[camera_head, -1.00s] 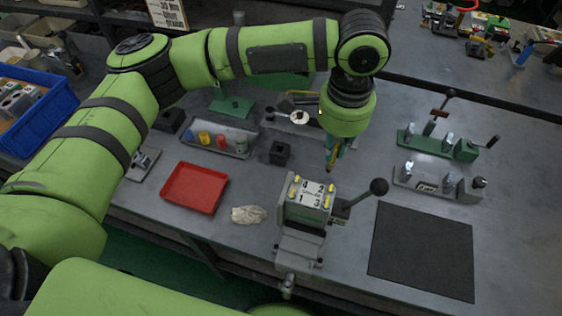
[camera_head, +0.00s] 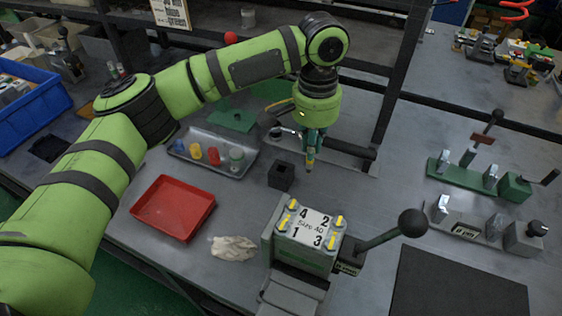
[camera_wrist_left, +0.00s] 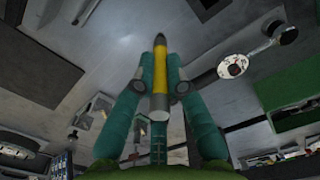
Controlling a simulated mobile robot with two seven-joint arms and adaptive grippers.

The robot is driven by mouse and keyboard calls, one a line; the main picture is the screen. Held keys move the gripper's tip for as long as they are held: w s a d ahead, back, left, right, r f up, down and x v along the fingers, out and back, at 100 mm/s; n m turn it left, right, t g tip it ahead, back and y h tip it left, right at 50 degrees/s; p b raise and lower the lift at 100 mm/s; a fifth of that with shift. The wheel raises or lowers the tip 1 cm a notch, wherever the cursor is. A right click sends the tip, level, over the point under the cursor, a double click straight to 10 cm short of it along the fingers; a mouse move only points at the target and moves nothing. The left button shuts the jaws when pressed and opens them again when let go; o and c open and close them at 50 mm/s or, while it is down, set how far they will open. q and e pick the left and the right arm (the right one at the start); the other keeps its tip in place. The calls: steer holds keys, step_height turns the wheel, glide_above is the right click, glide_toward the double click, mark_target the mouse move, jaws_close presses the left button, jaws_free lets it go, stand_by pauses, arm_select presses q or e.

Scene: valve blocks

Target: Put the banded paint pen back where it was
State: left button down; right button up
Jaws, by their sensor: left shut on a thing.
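My left gripper (camera_head: 310,152) hangs pointing down over the table, behind the valve block. It is shut on the banded paint pen (camera_wrist_left: 160,72), which has a yellow body and grey ends in the left wrist view. In the head view only a small part of the pen shows below the fingers. A small black block (camera_head: 281,176) with a dark square opening in its top stands just left of and below the gripper in the picture. The pen is apart from it. My right gripper is not in view.
The valve block (camera_head: 303,240) has a numbered top plate, yellow marks and a black-knobbed lever (camera_head: 411,223). A grey tray (camera_head: 213,152) holds coloured pots. A red tray (camera_head: 174,207), a crumpled rag (camera_head: 233,248), a dark mat (camera_head: 455,285) and green clamps (camera_head: 512,186) lie around.

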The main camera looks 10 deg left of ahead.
arm_select(q)
steer(key=shift+w+a+f+p, duration=0.3)
steer(key=shift+w+a+f, duration=0.3)
steer(key=shift+a+f, duration=0.7)
steer(key=shift+w+a+f+p, duration=0.3)
steer(key=shift+w+a+f, duration=0.25)
steer(key=shift+a+f, duration=0.8)
steer(key=shift+w+a+f+p, duration=0.3)
steer(key=shift+w+a+f, duration=0.45)
steer(key=shift+f, duration=0.95)
steer(key=shift+s, duration=0.15)
steer(key=shift+f, duration=0.15)
steer(key=c, duration=1.3)
jaws_free()
steer(key=shift+a, duration=0.1)
steer(key=shift+o, duration=0.2)
